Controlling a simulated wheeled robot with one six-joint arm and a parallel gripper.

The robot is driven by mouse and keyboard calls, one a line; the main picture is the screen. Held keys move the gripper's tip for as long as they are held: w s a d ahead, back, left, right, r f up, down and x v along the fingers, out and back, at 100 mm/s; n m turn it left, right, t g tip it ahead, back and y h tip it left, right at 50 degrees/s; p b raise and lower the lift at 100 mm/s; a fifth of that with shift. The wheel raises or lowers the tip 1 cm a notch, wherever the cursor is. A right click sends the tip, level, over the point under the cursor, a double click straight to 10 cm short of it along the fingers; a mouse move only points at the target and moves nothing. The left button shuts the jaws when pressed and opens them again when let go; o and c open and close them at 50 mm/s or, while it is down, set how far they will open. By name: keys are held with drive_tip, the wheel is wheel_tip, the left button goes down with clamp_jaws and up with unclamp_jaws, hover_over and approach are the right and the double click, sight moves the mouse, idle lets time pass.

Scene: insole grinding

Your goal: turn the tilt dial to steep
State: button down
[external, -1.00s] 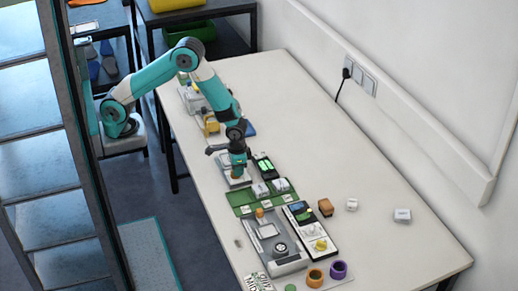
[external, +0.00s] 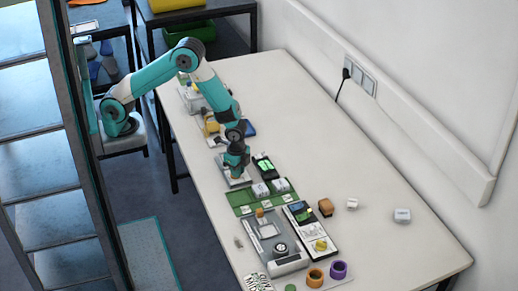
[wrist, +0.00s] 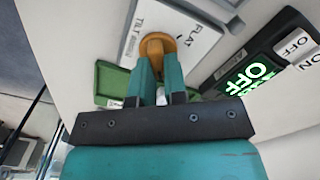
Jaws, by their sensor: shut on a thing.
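The tilt dial (wrist: 157,44) is an orange-brown knob on a pale plate (wrist: 198,42), seen at the top of the wrist view. The plate carries the words TILT and FLAT; smaller lettering beside TILT is hard to read. My gripper (wrist: 160,75) is shut on the dial, with its teal fingers at the knob's sides. In the external view my gripper (external: 236,172) points down over the dial's plate (external: 240,182) and hides most of the knob. I cannot tell which mark the dial points to.
A black switch box (wrist: 262,65) with a lit green OFF display stands beside the plate. A green tray (external: 240,199) with white blocks lies just in front. A grey machine (external: 270,248), an orange ring (external: 315,277) and a purple ring (external: 338,270) stand nearer. The table's right side is mostly clear.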

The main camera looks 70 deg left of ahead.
drive_tip(key=shift+m, duration=0.4)
drive_tip(key=c, duration=1.2)
unclamp_jaws()
drive_tip(key=shift+o, duration=0.2)
wheel_tip(320, 180, up, 18)
drive_tip(key=shift+f+b, duration=0.25)
drive_tip(key=shift+b, duration=0.2)
